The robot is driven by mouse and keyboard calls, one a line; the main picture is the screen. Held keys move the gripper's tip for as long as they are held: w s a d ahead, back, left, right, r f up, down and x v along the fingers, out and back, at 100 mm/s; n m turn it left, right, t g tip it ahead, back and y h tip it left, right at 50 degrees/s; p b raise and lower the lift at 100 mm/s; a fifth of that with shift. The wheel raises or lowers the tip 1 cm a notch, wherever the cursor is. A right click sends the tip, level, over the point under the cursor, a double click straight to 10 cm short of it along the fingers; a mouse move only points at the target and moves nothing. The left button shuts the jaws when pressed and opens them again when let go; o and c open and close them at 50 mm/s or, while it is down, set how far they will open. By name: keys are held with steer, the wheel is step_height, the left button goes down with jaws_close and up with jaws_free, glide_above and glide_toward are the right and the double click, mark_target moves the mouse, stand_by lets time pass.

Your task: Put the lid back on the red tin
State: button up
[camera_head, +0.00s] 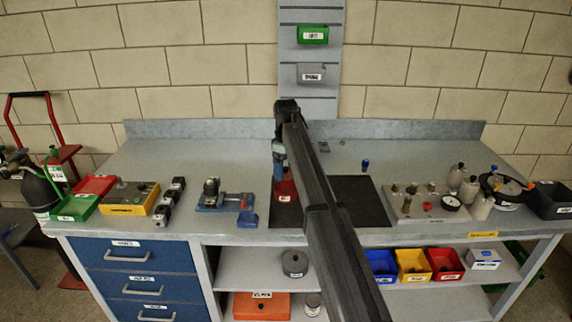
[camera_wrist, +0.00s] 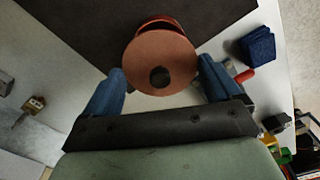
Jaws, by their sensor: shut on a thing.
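The red tin (camera_head: 287,191) stands on the dark mat in the head view, with my arm partly in front of it. In the wrist view a bit of its red rim (camera_wrist: 156,20) shows behind the lid. In the head view my gripper (camera_head: 279,160) is just above the tin. I cannot tell whether lid and tin touch.
The dark mat (camera_head: 355,190) is mostly clear. A blue vise (camera_head: 237,201) and a folded blue cloth (camera_head: 249,219) are left of the tin. A valve panel (camera_head: 425,203) stands to the right. A small blue item (camera_head: 365,164) stands behind the mat.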

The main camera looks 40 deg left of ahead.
mark_target(286, 173)
steer(key=shift+f, duration=2.2)
steer(key=shift+f, duration=0.15)
stand_by(0.5)
steer(key=o, duration=0.8)
steer(key=shift+r, duration=3.55)
